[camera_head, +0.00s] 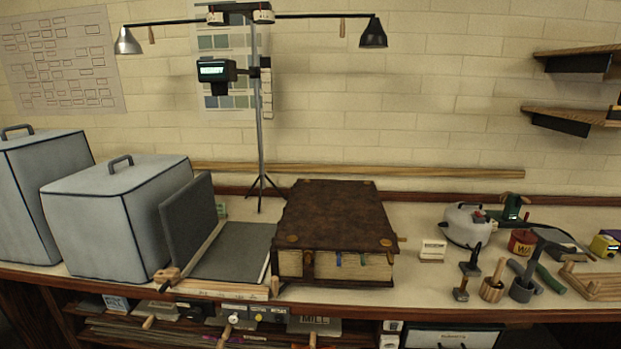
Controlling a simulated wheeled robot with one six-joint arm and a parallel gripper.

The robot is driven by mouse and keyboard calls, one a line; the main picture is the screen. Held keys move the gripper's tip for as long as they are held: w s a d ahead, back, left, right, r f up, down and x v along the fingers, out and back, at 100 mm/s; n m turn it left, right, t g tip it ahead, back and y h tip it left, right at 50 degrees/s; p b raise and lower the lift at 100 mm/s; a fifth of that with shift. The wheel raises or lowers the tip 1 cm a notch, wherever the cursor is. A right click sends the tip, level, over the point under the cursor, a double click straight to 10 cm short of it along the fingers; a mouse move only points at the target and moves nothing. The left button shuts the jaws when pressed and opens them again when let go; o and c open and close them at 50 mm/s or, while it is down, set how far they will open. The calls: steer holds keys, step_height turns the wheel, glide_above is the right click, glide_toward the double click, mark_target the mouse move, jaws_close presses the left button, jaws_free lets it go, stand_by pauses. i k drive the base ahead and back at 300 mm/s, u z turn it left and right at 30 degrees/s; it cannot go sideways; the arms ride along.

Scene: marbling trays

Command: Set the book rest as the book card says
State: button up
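The book rest (238,250) stands left of centre on the bench. One dark grey panel lies nearly flat and the other (187,222) stands steeply up on its left. A wooden strip (225,290) with marks runs along its front, with a wooden peg or handle at its left end. A thick brown leather book (335,212) lies closed just to its right, with metal corner pieces and coloured tabs at its front edge. A small white card or block (432,250) with dark print stands right of the book; its text is too small to read. My gripper is not in view.
Two grey covered boxes (118,215) with handles fill the left of the bench. A lamp stand (260,120) rises behind. A kettle (466,224), mortars and other small tools crowd the right. Shelves under the bench (210,325) hold boxes and trays.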

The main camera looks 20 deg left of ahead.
mark_target(189, 216)
steer(key=u, duration=2.4)
steer(key=i, duration=1.8)
steer(key=u, duration=0.15)
